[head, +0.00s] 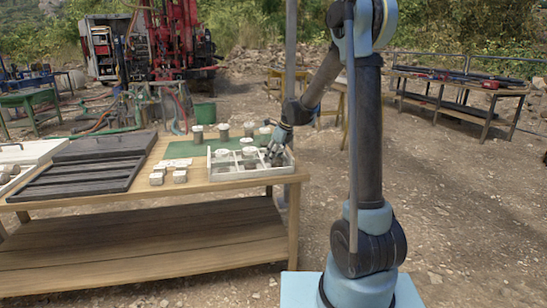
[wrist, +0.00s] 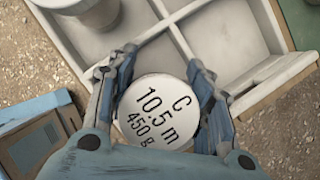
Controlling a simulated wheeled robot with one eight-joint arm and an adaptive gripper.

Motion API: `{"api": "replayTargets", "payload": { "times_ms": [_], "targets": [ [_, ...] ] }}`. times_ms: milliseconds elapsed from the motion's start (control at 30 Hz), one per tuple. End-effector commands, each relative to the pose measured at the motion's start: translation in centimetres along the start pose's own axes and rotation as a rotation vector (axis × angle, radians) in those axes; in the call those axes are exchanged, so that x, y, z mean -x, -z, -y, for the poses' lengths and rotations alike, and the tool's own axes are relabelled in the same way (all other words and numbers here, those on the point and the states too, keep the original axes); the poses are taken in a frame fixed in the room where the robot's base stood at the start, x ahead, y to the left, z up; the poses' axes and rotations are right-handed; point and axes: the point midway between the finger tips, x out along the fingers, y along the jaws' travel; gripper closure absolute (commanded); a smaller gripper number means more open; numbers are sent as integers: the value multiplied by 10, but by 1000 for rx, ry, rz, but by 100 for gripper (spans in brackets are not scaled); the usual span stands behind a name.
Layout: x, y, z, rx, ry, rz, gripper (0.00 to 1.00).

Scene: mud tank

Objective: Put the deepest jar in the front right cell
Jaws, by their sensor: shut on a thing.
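My gripper (wrist: 163,78) is shut on a jar (wrist: 158,112) whose pale lid reads C, 10.5 m, 450 g. In the wrist view one blue finger lies on each side of the lid. The pale divided crate (wrist: 258,94) shows beyond it, with bare cells near the jar and another lidded jar (wrist: 92,12) at the upper left. In the head view my gripper (head: 275,150) is at the right part of the crate (head: 235,176). The held jar's base is hidden, so I cannot tell its height over the crate floor.
Several lidded jars, one of them here (head: 197,133), stand on the green mat (head: 180,149) behind the crate. Small pale blocks (head: 180,176) sit left of the crate. A dark slatted tray (head: 75,180) covers the table's left. The table (head: 215,187) ends just right of the crate.

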Motion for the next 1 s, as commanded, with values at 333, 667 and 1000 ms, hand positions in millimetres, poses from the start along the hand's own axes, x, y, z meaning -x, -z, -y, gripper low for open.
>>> {"api": "replayTargets", "payload": {
  "times_ms": [333, 667, 1000],
  "targets": [
    [-1, 0, 0, 0, 0, 0, 32],
    [2, 0, 0, 0, 0, 0, 32],
    [48, 0, 0, 0, 0, 0, 32]
  ]
}}
